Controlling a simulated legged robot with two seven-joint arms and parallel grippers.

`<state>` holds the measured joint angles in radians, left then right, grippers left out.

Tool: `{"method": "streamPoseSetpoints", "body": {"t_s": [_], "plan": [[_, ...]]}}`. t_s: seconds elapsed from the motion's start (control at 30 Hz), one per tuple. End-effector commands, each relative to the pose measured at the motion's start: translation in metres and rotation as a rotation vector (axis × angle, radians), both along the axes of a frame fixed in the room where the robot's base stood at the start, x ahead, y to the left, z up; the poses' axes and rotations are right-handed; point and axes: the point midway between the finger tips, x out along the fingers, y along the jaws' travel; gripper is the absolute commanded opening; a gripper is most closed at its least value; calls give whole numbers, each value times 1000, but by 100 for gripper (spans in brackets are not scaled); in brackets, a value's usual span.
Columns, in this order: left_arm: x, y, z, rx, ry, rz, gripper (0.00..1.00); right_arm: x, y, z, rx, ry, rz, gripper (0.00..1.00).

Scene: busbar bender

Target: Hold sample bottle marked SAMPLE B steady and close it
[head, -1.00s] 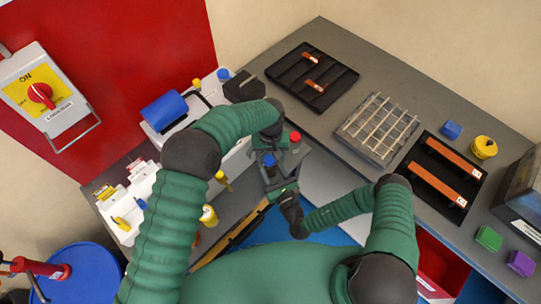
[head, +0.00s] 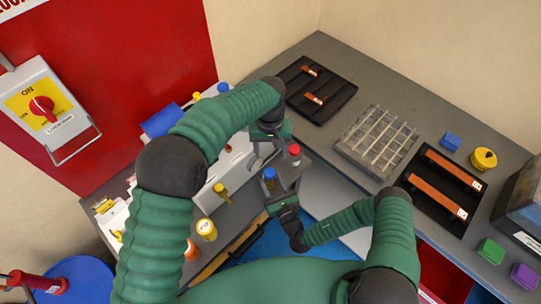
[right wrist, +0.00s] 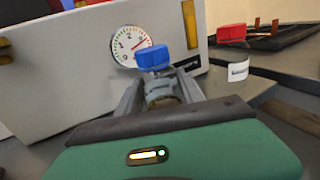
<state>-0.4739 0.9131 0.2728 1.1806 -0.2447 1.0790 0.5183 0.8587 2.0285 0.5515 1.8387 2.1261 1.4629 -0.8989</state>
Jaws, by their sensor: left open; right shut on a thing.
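The sample bottle (right wrist: 160,90) stands upright between the fingers of my right gripper in the right wrist view; its label is too blurred to read. A blue cap (right wrist: 152,56) sits at the top of its neck; I cannot tell how tightly. In the head view the blue cap (head: 269,173) shows between my two grippers. My right gripper (head: 275,190) is shut around the bottle. My left gripper (head: 264,153) is open, behind and above the blue cap, apart from it, with nothing seen between its fingers.
A red-capped bottle (head: 294,151) stands close to the right of the left gripper; it also shows in the right wrist view (right wrist: 232,55). A white box with a dial (right wrist: 100,60) stands behind the bottle. A rack of rods (head: 376,140) and black trays (head: 316,88) lie on the bench.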

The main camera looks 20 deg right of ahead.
Motion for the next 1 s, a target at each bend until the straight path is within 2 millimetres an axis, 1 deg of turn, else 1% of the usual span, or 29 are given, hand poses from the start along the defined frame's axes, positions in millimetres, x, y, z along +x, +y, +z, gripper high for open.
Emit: {"method": "streamPoseSetpoints", "body": {"t_s": [0.2,0.23,0.4,0.43,0.77,0.87,0.97,1.0], "plan": [[0,0,1,0,0,0,60,-1,0,-1,0,3,1,0],[0,0,1,0,0,0,60,0,0,-1,0,3,1,46],[0,0,0,0,0,0,60,0,0,-1,0,2,1,68],[0,0,0,0,0,0,60,0,0,-1,0,2,0,70],[0,0,0,0,-1,0,60,-3,0,-1,0,1,1,70],[0,0,-1,0,-1,0,60,-13,-2,-1,1,1,0,70],[0,0,-4,0,-1,0,60,-33,-5,-2,3,3,-1,70],[0,0,-5,0,-1,0,60,-43,-7,-3,3,3,-1,70]]}}
